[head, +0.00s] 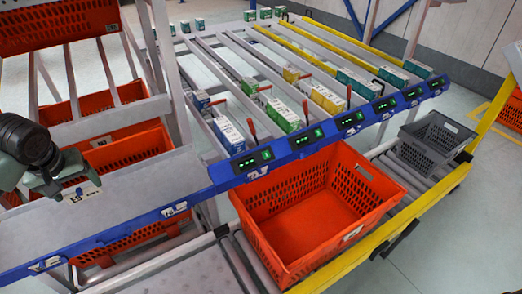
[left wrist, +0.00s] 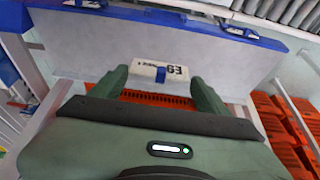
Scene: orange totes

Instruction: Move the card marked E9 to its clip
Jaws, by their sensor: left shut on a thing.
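The card marked E9 (left wrist: 174,72) is a small white card with a blue mark, between the fingertips of my left gripper (left wrist: 160,88) in the left wrist view. The gripper is shut on it. In the head view my left gripper (head: 74,187) holds the pale card (head: 84,193) above the grey shelf, back from the blue rail (head: 120,230). White label pieces sit along this rail, one at its left (head: 46,264) and one near its middle (head: 175,209). I cannot read which clip is E9's. My right gripper is not in view.
A large orange tote (head: 310,205) stands on the rollers in front of the rack, with a grey crate (head: 435,138) to its right. Boxes line the sloping lanes behind lit displays (head: 305,138). More orange totes (head: 130,150) sit at left. The grey shelf (head: 145,185) is bare.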

